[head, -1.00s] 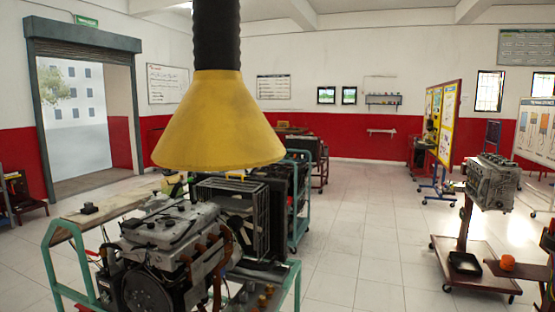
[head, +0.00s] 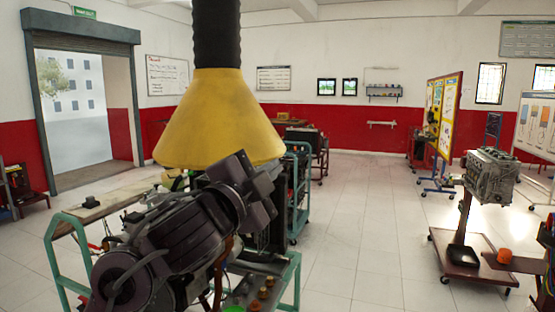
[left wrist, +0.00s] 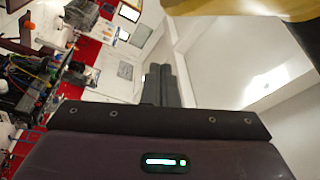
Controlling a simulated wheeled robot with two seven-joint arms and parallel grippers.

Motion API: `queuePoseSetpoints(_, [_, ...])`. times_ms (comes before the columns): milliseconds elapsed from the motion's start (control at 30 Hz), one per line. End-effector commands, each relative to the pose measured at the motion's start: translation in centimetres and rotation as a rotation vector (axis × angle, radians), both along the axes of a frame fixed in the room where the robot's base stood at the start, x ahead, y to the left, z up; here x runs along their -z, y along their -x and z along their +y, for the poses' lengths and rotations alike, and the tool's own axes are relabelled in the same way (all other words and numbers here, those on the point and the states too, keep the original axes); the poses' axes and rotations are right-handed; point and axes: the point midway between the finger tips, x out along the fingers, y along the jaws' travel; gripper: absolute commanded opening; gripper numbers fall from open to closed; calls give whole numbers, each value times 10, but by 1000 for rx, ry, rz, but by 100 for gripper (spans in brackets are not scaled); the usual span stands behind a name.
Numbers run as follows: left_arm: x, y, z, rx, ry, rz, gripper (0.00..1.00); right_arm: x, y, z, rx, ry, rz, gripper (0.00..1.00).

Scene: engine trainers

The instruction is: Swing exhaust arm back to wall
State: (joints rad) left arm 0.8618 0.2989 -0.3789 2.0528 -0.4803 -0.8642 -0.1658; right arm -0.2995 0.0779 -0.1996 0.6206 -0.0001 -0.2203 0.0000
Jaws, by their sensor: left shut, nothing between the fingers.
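The exhaust arm ends in a yellow cone hood (head: 220,120) on a black ribbed hose (head: 216,35), hanging over the engine trainer in the head view. My left gripper (head: 260,172) is raised in front of the engine, at the hood's lower right rim in the picture. Whether it touches the rim cannot be told. In the left wrist view the gripper's fingers (left wrist: 162,85) are together with nothing between them, and the yellow hood (left wrist: 240,8) shows at the top edge. My left arm hides much of the engine. My right gripper is out of view.
A green-framed engine stand (head: 60,245) is close in front, below the hood. Another engine on a wheeled stand (head: 491,178) is at right, with an orange object (head: 504,256) near its base. The tiled floor (head: 370,220) between them is clear.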

Motion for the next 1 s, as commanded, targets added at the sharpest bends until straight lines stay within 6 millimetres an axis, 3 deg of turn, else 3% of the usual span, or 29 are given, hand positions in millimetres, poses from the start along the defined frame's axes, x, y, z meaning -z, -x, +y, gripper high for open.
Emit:
queuePoseSetpoints(233, [0, -3, -1, 0, 2, 3, 0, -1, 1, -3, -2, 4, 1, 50])
queuePoseSetpoints(367, [-3, -15, -7, 1, 2, 5, 0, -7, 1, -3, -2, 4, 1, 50])
queuePoseSetpoints(767, [-20, -87, -45, 1, 1, 6, 0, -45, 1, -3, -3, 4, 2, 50])
queuePoseSetpoints(1000, [-2, -95, -17, -2, 2, 5, 0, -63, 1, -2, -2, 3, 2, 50])
